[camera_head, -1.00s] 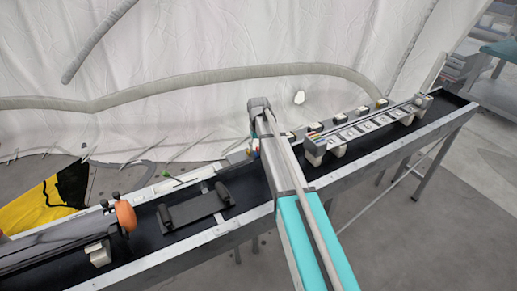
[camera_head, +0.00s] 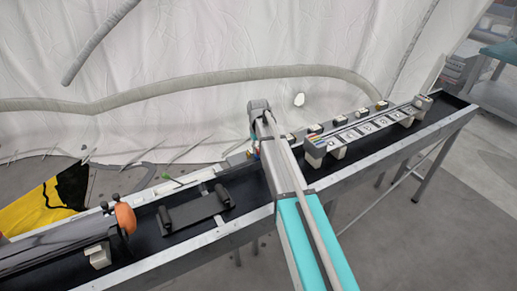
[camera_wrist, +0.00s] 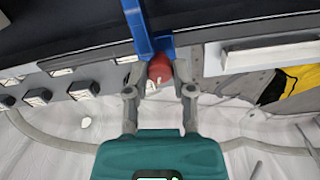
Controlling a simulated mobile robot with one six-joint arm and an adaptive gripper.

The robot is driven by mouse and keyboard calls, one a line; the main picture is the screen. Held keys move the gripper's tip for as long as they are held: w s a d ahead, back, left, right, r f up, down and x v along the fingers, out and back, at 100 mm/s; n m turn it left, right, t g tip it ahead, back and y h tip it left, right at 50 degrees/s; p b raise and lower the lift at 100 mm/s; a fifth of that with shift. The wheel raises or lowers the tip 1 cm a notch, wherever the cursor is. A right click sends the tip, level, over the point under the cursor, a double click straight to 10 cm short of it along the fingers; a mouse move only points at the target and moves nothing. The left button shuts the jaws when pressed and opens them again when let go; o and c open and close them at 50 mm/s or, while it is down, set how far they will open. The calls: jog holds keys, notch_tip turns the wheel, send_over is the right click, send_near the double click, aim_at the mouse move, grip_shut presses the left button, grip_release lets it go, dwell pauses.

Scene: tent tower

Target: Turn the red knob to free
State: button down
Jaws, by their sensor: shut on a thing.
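The red knob (camera_wrist: 160,68) shows in the wrist view, between the two fingers of my gripper (camera_wrist: 158,76). The fingers are shut on it from both sides. A blue bar and bracket (camera_wrist: 140,25) sit right behind the knob. In the head view my arm reaches across the trough, and its end hides the knob and the fingers.
The long black trough (camera_head: 155,238) on a metal frame runs across the head view. A rail with several labelled blocks (camera_head: 370,128) stands right of my arm. A dark cradle (camera_head: 196,209) and an orange disc (camera_head: 125,218) lie left. White tent cloth hangs behind.

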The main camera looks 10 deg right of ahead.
jog(key=shift+n, duration=2)
jog(key=shift+c, duration=2.3)
grip_release()
jog(key=shift+m, duration=0.4)
